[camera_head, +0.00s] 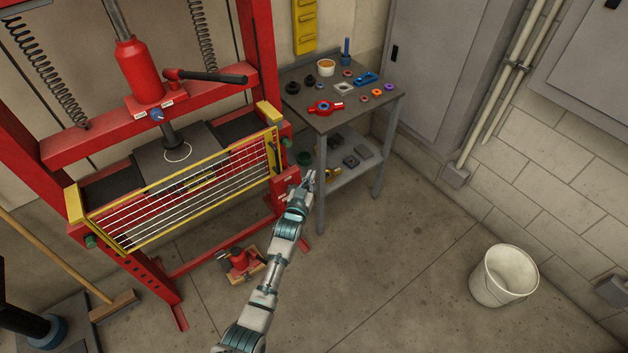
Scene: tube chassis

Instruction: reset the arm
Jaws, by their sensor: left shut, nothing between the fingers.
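My left arm (271,273) reaches up from the lower middle of the head view. Its gripper (309,177) is small in the picture, shut and empty. It shows in front of the side table's left legs, just right of the red press frame; I cannot tell whether it touches anything. My right gripper is not in view.
A red shop press (137,72) with a yellow-framed wire guard (190,190) stands at the left. A grey side table (318,124) holds several small parts. A white bucket (503,276) stands at the right. A broom (112,304) lies lower left.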

